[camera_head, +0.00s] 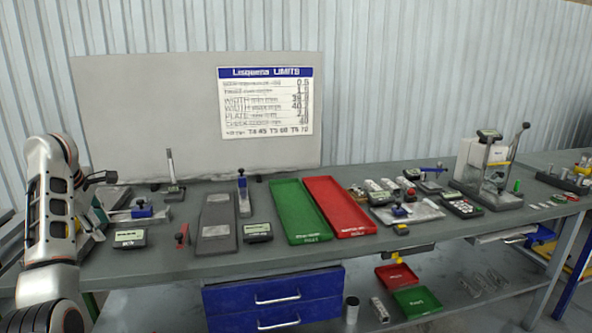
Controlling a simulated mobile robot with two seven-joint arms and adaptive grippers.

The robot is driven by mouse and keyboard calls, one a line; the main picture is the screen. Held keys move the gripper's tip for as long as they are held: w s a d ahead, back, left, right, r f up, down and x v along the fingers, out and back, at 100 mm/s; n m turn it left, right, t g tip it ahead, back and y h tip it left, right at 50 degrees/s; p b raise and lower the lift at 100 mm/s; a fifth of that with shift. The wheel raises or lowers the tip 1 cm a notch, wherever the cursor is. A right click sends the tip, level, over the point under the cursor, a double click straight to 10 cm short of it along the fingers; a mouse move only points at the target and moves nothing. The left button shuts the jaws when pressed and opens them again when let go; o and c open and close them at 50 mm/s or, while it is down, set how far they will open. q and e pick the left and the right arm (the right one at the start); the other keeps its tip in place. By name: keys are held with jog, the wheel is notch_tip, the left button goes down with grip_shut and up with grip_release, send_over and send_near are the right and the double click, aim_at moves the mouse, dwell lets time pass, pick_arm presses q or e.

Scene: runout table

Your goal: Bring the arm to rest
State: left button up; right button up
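My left arm stands at the left edge in the head view, its white and black links bent upward over the left end of the table (290,260). The dark end of my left gripper (104,177) shows small beside the arm, above the left end of the tabletop. Its fingers are too small and too covered by the arm to tell if they are open, and nothing can be made out in them. My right gripper and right arm are not in view.
Near the arm are a blue-topped gauge (142,210) and a small display box (130,238). A grey plate (216,225), green tray (300,212) and red tray (340,207) lie mid-table. A press-like stand (486,165) is at right. Blue drawers (275,298) hang below.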

pick_arm(q)
jog(key=s+a+f+n+g+y, duration=0.3)
jog(key=s+a+f+y, duration=0.1)
jog(key=s+a+y, duration=0.75)
jog(key=w+d+r+m+t+y, duration=0.2)
jog(key=d+r+m+t+y, duration=0.25)
jog(key=d+t+y, duration=0.25)
jog(key=d+f+m+t+h, duration=0.65)
jog(key=d+m+h, duration=0.3)
jog(key=d, duration=0.35)
jog(key=d+f+m+t+h, duration=0.7)
jog(key=d+m, duration=0.3)
jog(key=d, duration=0.3)
jog(key=s+d+f+m+g+h, duration=0.25)
jog(key=s+d+f, duration=0.2)
jog(key=f, duration=0.25)
jog(key=s+d+f+m+g+h, duration=0.2)
jog(key=s+d+f+g+h, duration=0.15)
jog(key=d+f, duration=0.3)
jog(key=s+d+f+g, duration=0.2)
jog(key=s+f, duration=0.4)
jog(key=s, duration=0.1)
jog(key=s+d+f+g, duration=0.2)
jog(key=s+f+g, duration=0.1)
jog(key=s+f, duration=0.4)
jog(key=shift+s+d, duration=0.4)
jog(key=shift+s, duration=0.15)
